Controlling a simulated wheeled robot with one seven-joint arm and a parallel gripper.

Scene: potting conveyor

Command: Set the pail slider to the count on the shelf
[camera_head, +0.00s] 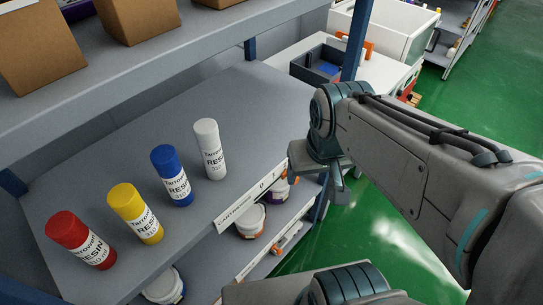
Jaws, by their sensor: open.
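White pails stand on the lower shelf, partly hidden by the shelf above: one (251,221) with an orange band, one (279,190) behind it, and one (164,286) at the bottom left. A pale label strip (240,207) with small print runs along the upper shelf's front edge. A second strip (252,263) lies on the lower shelf's edge.
Red (80,240), yellow (135,213), blue (171,176) and white (210,149) resin bottles stand on the grey shelf (110,160). Cardboard boxes (135,18) sit above. A blue post (354,42) and a dark tray (320,65) are behind my arm. Green floor (385,245) is open at right.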

